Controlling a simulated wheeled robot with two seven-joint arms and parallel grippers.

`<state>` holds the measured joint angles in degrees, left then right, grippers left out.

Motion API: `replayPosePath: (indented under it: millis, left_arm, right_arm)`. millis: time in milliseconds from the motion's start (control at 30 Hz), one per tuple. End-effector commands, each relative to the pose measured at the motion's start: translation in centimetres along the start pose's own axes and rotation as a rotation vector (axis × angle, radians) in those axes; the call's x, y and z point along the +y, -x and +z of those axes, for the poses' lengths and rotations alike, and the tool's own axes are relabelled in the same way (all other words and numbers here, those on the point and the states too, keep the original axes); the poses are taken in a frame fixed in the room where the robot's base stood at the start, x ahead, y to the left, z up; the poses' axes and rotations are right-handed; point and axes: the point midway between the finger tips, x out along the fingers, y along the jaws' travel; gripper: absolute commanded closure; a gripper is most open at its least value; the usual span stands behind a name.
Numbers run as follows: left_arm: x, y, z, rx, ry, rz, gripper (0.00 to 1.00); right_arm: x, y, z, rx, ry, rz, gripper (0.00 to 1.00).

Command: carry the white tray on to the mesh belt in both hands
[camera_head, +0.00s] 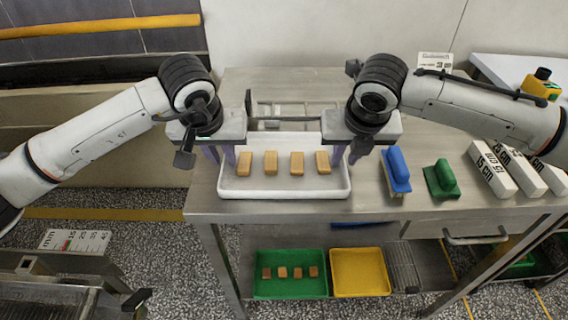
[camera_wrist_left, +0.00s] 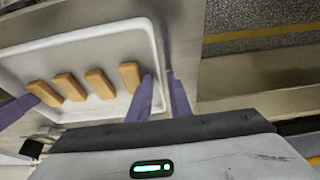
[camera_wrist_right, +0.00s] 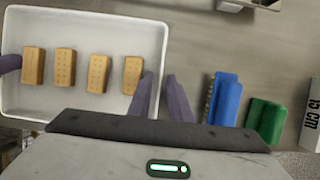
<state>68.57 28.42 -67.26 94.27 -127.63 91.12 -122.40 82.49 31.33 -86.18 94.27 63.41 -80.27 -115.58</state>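The white tray (camera_head: 285,187) lies on the steel table top with several tan bars (camera_head: 270,163) standing in a row in it. My left gripper (camera_head: 220,155) is at the tray's left wall, its purple fingers apart, one inside and one outside the rim. The left wrist view shows this wall (camera_wrist_left: 157,60) between the fingers. My right gripper (camera_head: 347,157) is likewise at the right wall, open, one finger on each side of the rim (camera_wrist_right: 163,45).
Right of the tray stand a blue-handled tool (camera_head: 397,170), a green-handled tool (camera_head: 441,179) and white blocks (camera_head: 492,168) marked in cm. A shelf below holds a green tray (camera_head: 290,289) and a yellow tray (camera_head: 360,272). A metal machine part (camera_head: 50,285) with a scale plate is at lower left.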

Motion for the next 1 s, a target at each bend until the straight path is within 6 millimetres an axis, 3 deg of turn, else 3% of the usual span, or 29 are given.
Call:
replayPosePath:
  millis: [100,567,1000]
  left_arm:
    - [0.0,0.0,0.0,0.0,0.0,0.0,1.0]
    - [0.0,0.5,-0.2,0.002,0.001,0.0,1.0]
    - [-0.1,4.3,-1.8,0.001,0.001,0.0,1.0]
  right_arm:
    - [0.0,0.0,0.0,0.0,0.0,0.0,1.0]
    - [0.0,0.4,0.2,-0.002,-0.001,0.0,1.0]
    - [-0.1,4.3,1.8,-0.001,-0.001,-0.001,1.0]
